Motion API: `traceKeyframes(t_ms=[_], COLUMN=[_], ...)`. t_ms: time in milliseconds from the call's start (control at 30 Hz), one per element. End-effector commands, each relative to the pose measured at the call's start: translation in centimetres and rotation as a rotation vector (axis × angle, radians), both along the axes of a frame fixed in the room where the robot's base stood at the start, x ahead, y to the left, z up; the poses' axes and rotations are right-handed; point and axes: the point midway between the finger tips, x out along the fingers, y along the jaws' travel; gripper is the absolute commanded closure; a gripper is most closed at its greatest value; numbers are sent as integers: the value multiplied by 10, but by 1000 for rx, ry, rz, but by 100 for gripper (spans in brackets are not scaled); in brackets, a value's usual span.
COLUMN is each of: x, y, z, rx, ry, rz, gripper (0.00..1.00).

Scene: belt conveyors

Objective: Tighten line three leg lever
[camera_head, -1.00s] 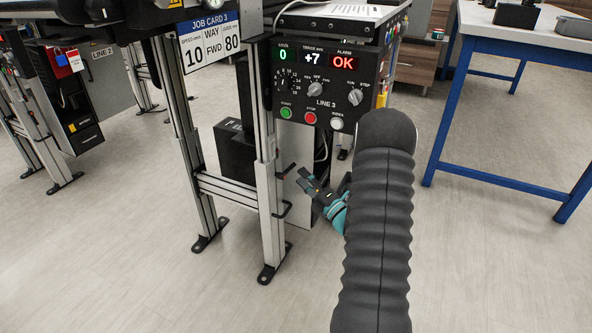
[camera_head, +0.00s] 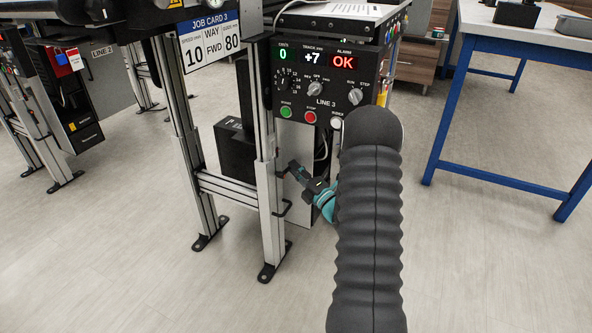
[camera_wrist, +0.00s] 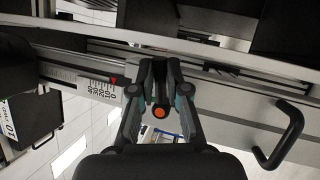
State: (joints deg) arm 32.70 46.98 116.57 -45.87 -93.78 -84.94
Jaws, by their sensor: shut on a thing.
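The line 3 leg (camera_head: 268,215) is a silver upright under the LINE 3 panel. My gripper (camera_head: 293,168) reaches its right side from the right, at about the leg's middle height. In the wrist view my gripper (camera_wrist: 160,72) has its fingers closed in around a dark lever (camera_wrist: 160,96) with an orange round end. The lever lies between the fingers, against the leg's rail. The fingers hide most of it, so its exact angle cannot be told. A printed scale (camera_wrist: 103,90) with a red pointer shows left of the fingers.
A black U-shaped handle (camera_wrist: 288,135) sticks out of the leg; it shows below my gripper in the head view (camera_head: 285,208). The LINE 3 control panel (camera_head: 322,85) hangs above, reading OK. A blue-legged table (camera_head: 441,112) stands right, with open floor before it.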

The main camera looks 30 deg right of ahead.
Motion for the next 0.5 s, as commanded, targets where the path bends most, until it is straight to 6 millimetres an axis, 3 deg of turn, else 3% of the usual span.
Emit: traceKeyframes(t_ms=[500], x=[0], y=[1], z=[-8], rx=[131], ry=[103], rz=[-1], gripper=[100])
